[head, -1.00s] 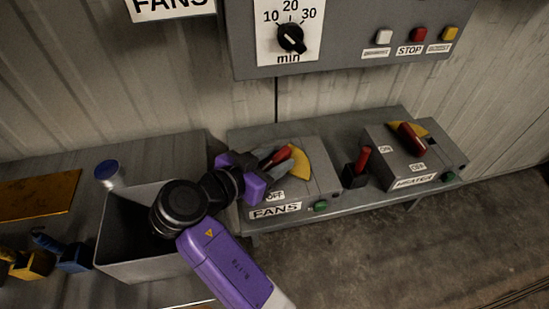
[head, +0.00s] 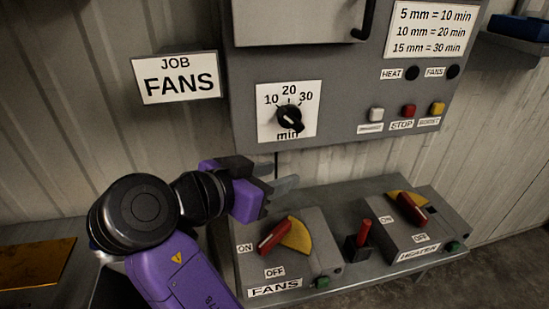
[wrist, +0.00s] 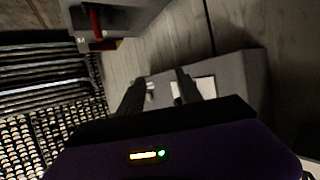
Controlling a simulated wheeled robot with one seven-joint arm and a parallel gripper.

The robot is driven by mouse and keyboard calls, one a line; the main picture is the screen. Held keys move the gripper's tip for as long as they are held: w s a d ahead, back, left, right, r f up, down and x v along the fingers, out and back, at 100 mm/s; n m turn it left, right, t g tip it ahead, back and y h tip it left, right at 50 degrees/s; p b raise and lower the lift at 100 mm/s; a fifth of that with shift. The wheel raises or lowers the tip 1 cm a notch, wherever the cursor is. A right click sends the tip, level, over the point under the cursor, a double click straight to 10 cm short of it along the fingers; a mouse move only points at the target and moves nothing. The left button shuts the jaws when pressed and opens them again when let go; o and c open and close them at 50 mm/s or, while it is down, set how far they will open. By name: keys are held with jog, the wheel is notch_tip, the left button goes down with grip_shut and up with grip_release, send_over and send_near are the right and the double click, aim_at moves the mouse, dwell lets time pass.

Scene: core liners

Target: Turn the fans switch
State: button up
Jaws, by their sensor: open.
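The fans switch (head: 297,262) is a grey box labelled FANS on the bench, with a yellow sector. Its red handle (head: 273,238) slants from lower left to upper right, its lower-left end near the ON label (head: 245,247); the OFF label (head: 274,272) is below. My gripper (head: 281,178), purple with grey fingers, is open and empty, above and behind the box, apart from the handle. In the wrist view my open fingers (wrist: 159,90) have nothing between them. A red handle (wrist: 96,22) shows at upper left there; I cannot tell which switch it belongs to.
A heater switch (head: 415,225) with its own red handle stands to the right, with a small red lever (head: 364,232) between the two boxes. The wall panel (head: 345,115) with a timer dial (head: 289,118) hangs close above my gripper. A FANS job sign (head: 178,80) is on the wall.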

notch_tip(320, 180, up, 4)
jog(key=shift+f, duration=0.2)
